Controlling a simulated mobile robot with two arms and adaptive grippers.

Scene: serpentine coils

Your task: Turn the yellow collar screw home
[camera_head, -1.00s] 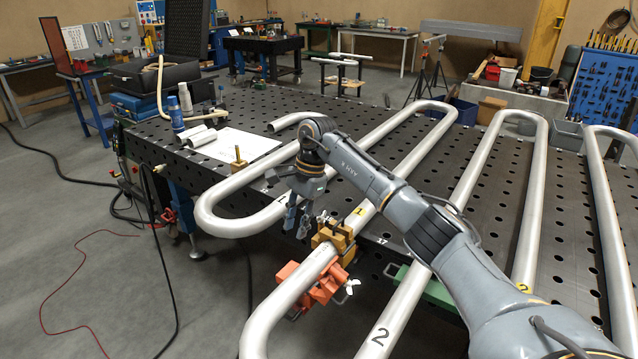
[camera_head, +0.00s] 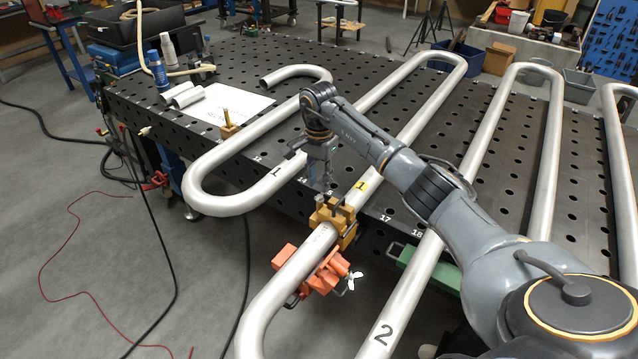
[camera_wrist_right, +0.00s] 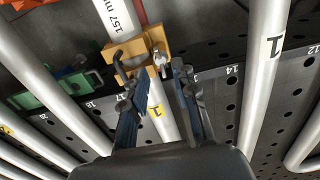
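The yellow collar (camera_head: 343,232) sits around the pale tube, near the table's front edge. It also shows at the top of the right wrist view (camera_wrist_right: 138,52). A small silver screw (camera_wrist_right: 159,64) with a flattened head stands on its right side in that view, and a dark bent handle (camera_wrist_right: 119,62) is on its left side. My right gripper (camera_head: 320,186) points down just above and behind the collar. In the right wrist view its two blue fingers (camera_wrist_right: 157,78) are apart with nothing between them, the screw lying just past the tips. My left gripper is out of view.
An orange clamp (camera_head: 308,272) with a white wing nut grips the tube in front of the collar. A green block (camera_head: 425,265) lies to its right. Serpentine tubes (camera_head: 490,150) run across the perforated table (camera_head: 400,160).

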